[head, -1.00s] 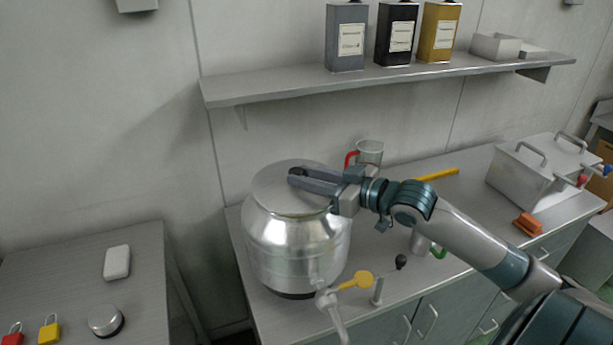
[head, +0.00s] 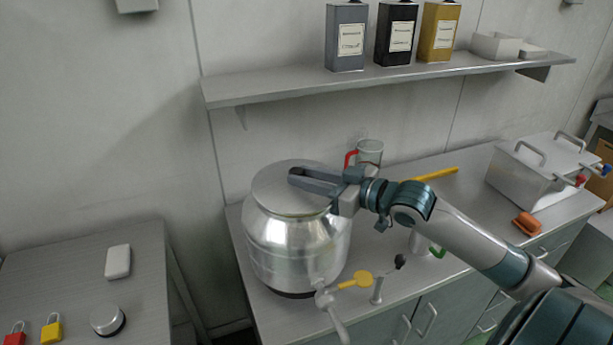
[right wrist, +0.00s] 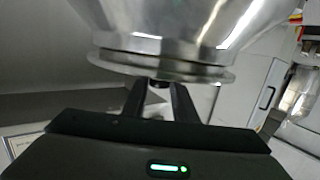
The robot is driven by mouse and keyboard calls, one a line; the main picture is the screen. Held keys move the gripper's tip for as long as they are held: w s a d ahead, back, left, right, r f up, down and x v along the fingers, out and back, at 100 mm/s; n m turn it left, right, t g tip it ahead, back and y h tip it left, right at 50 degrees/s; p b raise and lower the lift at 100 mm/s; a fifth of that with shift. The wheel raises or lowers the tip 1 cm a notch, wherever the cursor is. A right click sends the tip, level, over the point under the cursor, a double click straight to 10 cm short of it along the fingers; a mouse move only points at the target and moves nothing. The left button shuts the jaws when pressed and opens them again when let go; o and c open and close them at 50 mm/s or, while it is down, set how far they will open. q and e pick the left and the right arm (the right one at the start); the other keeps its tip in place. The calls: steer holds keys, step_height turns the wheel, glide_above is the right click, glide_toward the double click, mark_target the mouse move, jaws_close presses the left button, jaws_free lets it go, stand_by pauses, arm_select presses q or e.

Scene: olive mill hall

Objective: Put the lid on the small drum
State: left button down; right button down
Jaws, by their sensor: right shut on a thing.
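The small drum (head: 297,250) is a shiny metal vessel standing upright at the left end of the counter, its tap at the front. The flat round grey lid (head: 272,188) lies level over the drum's mouth. My right gripper (head: 296,175) reaches in from the right over the lid, its fingers shut on the lid's small dark knob (right wrist: 158,84). In the right wrist view, which is upside down, the lid's rim (right wrist: 160,68) shows close against the drum's neck (right wrist: 160,42). I cannot tell whether it is fully seated. My left gripper is out of view.
A glass jug (head: 369,152) with a red handle stands behind my right gripper. A steel box (head: 540,172) and an orange block (head: 526,223) are farther right. A shelf (head: 390,80) with tins hangs above.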

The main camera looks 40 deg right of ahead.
steer(key=shift+f, duration=0.55)
stand_by(0.4)
steer(key=c, duration=1.7)
jaws_free()
steer(key=shift+s+d, duration=0.1)
steer(key=shift+s, duration=0.05)
steer(key=shift+p+v, duration=0.5)
steer(key=shift+v, duration=1.9)
steer(key=p+v, duration=0.3)
steer(key=v, duration=0.3)
